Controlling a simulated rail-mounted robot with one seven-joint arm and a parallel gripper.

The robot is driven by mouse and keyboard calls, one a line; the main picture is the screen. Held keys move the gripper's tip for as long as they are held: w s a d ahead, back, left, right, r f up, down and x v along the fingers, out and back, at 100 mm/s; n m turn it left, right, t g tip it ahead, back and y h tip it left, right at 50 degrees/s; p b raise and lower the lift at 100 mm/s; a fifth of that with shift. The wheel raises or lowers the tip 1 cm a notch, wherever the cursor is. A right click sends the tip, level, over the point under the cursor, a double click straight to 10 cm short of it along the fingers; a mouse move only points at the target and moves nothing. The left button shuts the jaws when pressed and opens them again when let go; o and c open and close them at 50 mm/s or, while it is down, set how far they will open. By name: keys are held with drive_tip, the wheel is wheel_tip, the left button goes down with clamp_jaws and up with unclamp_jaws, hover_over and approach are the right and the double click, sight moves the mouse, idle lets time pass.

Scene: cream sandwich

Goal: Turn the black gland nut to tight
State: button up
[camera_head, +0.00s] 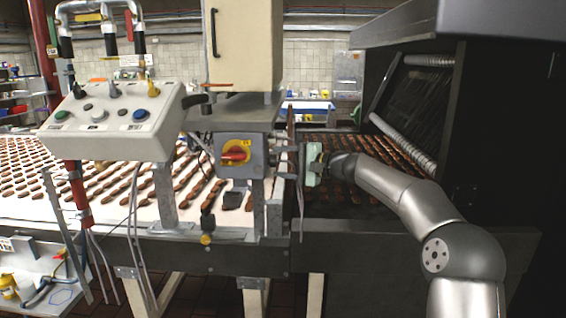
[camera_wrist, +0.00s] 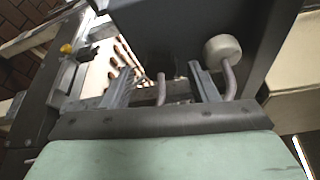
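In the wrist view, the two fingers of my gripper (camera_wrist: 163,72) stand apart beneath the underside of a dark grey box (camera_wrist: 190,22). A grey cable (camera_wrist: 161,92) comes down between the fingers, apart from both. I cannot make out the black gland nut clearly against the dark box above this cable. A second, pale grey round fitting (camera_wrist: 222,50) with a bent cable sits just right of the right finger. In the head view, my gripper (camera_head: 300,162) is at the right side of the grey switch box (camera_head: 262,160), with its fingertips hard to see.
The switch box carries a red and yellow rotary switch (camera_head: 234,153). A control panel (camera_head: 110,120) stands left of it. The conveyor (camera_head: 120,212) with rows of brown pieces runs behind. A large dark machine housing (camera_head: 490,130) rises at the right, close to my arm.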

drive_tip(key=b+v, duration=0.4)
drive_tip(key=v, duration=1.3)
drive_tip(key=shift+d+b, duration=0.25)
drive_tip(key=shift+b, duration=0.15)
drive_tip(key=s+a+f+n+g+h, duration=0.15)
drive_tip(key=s+a+f+h, duration=0.25)
drive_tip(key=s+f, duration=0.4)
drive_tip(key=s+a+f+n+g+h, duration=0.1)
drive_tip(key=s+a+f+g+h, duration=0.25)
drive_tip(key=s+f, duration=0.45)
drive_tip(key=s+d+f+n+h, duration=0.1)
drive_tip(key=s+d+f+h, duration=0.1)
drive_tip(key=s+f, duration=0.3)
drive_tip(key=s+d+f+n+h, duration=0.2)
drive_tip(key=s+d+f+h, duration=0.1)
drive_tip(key=s, duration=0.9)
drive_tip(key=s+d+f+n+g+h, duration=0.1)
drive_tip(key=s+d+f+h, duration=0.2)
drive_tip(key=s+d+f, duration=0.3)
drive_tip(key=s, duration=0.3)
drive_tip(key=shift+d+f, duration=0.2)
drive_tip(key=shift+f, duration=0.1)
